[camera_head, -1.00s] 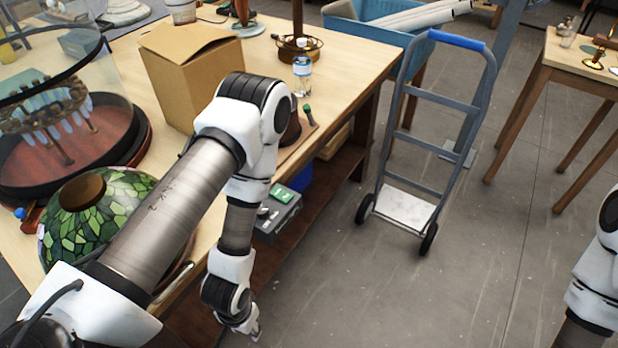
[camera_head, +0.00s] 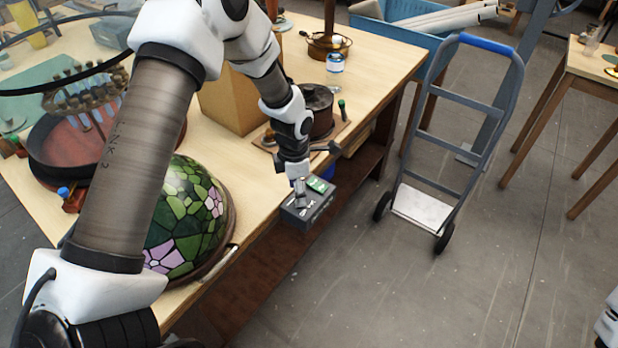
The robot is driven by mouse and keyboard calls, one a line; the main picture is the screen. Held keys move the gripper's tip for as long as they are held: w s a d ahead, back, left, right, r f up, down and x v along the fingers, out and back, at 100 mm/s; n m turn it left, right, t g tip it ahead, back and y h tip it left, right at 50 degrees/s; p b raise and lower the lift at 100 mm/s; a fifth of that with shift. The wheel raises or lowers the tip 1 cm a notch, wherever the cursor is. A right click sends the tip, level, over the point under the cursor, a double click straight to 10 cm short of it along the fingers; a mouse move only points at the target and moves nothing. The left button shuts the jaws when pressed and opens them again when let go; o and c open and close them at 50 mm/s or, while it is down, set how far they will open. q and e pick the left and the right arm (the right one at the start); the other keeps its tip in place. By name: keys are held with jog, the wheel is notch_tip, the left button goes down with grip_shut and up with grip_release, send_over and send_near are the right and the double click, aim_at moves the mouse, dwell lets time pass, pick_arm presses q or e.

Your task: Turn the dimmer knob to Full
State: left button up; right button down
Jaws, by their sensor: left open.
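A grey box with a green label (camera_head: 318,185) sits at the front edge of the workbench; it looks like the dimmer box (camera_head: 322,207). My left gripper (camera_head: 300,203) is open, pointing down over the left part of the box top. The knob cannot be made out; the gripper covers that part of the box. Whether the fingers touch anything is too small to tell. My right gripper is out of view; only a bit of my right arm shows at the bottom right edge.
A green stained-glass lampshade (camera_head: 190,215) lies on the bench left of the box. Behind it stand a cardboard box (camera_head: 230,100) and a dark round pot (camera_head: 318,108). A hand truck (camera_head: 455,130) stands on the floor to the right. Open floor lies in front of the bench.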

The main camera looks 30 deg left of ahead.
pick_arm(q)
jog(key=r, duration=0.1)
jog(key=w+n, duration=0.1)
jog(key=r, duration=0.1)
jog(key=shift+w+a+r+n, duration=0.25)
jog(key=shift+a+r+n, duration=0.05)
jog(key=shift+n, duration=0.1)
jog(key=shift+w+d+r+n, duration=0.15)
jog(key=shift+r+n, duration=0.15)
jog(key=shift+r, duration=0.05)
notch_tip(320, 180, down, 7)
jog(key=shift+f+p, duration=0.1)
jog(key=shift+p, duration=0.7)
jog(key=shift+f, duration=0.3)
grip_shut()
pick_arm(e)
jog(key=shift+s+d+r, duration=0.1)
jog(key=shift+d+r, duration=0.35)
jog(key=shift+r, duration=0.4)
